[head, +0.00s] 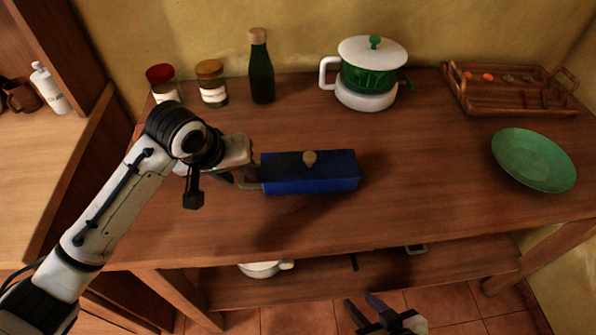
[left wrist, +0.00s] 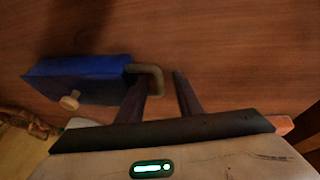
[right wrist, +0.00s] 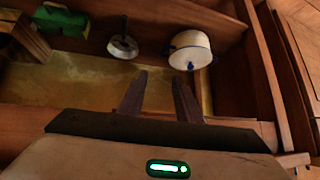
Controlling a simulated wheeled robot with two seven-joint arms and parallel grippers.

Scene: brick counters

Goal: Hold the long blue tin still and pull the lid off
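The long blue tin (head: 312,184) stands on the wooden counter, with a dark blue lid (head: 285,163) on top and a round wooden knob (head: 309,158). A brass-coloured handle loop (left wrist: 156,75) sticks out of its left end in the head view. My left gripper (head: 238,178) is at that handle, fingers apart. In the left wrist view one finger (left wrist: 133,103) overlaps the loop and the other stands clear; I cannot tell whether they touch. My right gripper (head: 361,300) is open and empty, low in front of the counter, away from the tin.
Two jars (head: 212,84), a dark bottle (head: 261,68) and a green-and-white pot (head: 368,76) stand behind the tin. A wicker tray (head: 466,100) and green plate (head: 533,160) are at right. The right wrist view shows a white pot (right wrist: 190,48) on a lower shelf. Counter right of the tin is clear.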

